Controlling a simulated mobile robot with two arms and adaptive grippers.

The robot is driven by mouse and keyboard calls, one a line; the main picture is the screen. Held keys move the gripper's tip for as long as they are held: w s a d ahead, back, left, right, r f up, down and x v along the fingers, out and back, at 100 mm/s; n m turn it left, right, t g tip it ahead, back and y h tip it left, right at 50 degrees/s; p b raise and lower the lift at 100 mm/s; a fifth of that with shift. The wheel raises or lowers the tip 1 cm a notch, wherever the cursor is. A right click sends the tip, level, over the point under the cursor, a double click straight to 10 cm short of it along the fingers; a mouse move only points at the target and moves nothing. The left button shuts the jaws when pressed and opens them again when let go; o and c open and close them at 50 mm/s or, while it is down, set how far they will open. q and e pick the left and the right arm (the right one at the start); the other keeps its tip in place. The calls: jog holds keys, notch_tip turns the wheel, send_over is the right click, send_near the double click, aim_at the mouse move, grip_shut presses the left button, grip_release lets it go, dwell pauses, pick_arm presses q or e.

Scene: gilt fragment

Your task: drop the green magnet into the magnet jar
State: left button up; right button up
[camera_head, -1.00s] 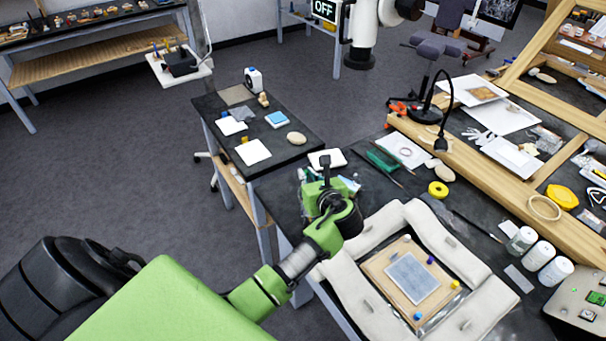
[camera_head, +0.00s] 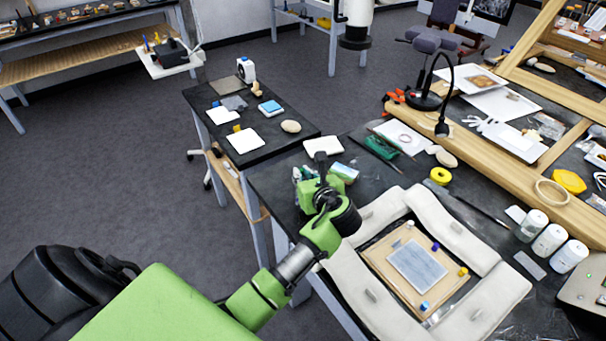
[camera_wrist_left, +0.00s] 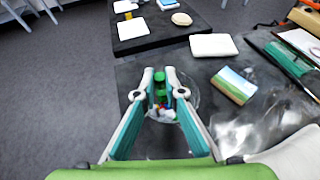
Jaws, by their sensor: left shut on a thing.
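The green magnet (camera_wrist_left: 160,86) is between the fingertips of my left gripper (camera_wrist_left: 160,76) in the left wrist view. My left gripper is shut on it. The magnet jar (camera_wrist_left: 181,105), a clear round glass jar, stands on the dark table just below the fingertips. Red, blue and white bits show inside it, partly hidden by the fingers. The magnet appears over the jar's mouth; I cannot tell the exact height. In the head view my left wrist hides the fingertips and most of the jar. My right gripper is not in view.
A padded white frame (camera_head: 348,285) surrounds a board (camera_head: 376,262) with several coloured magnets. A white block (camera_head: 322,146) and a small picture card (camera_wrist_left: 234,85) lie near the jar. A lower side table (camera_head: 283,148) stands to the left. White bottles (camera_head: 549,240) stand at right.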

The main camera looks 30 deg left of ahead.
pick_arm(q)
jog(key=o, duration=0.8)
jog(key=shift+c, duration=0.2)
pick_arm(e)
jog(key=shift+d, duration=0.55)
pick_arm(q)
jog(key=shift+d, duration=0.1)
jog(key=v, duration=1.2)
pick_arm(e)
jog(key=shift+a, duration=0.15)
